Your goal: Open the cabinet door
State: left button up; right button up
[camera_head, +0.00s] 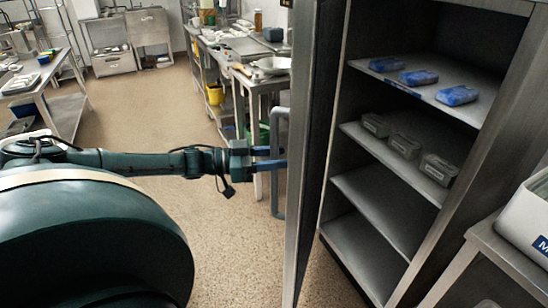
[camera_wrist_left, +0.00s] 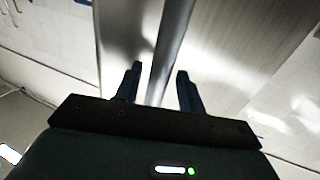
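The cabinet door (camera_head: 305,150) stands swung open, seen nearly edge-on in the head view, with the cabinet's interior exposed to its right. A long grey handle (camera_head: 278,205) is on the door's left face. My left gripper (camera_head: 277,158) is at the handle, its two fingers pointing right toward the door. In the left wrist view the handle bar (camera_wrist_left: 172,40) runs between the fingers of my left gripper (camera_wrist_left: 158,72), with visible gaps on both sides. The fingers are apart and look open around the bar. My right gripper is not in view.
Cabinet shelves (camera_head: 385,210) hold blue packs (camera_head: 457,95) and grey containers (camera_head: 439,168). A white box (camera_head: 530,215) sits on a metal table at the right. Worktables with a bowl (camera_head: 272,65) stand behind the door. The floor (camera_head: 160,110) left of the door is clear.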

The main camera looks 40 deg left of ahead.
pick_arm(q)
jog(key=shift+s, duration=0.1)
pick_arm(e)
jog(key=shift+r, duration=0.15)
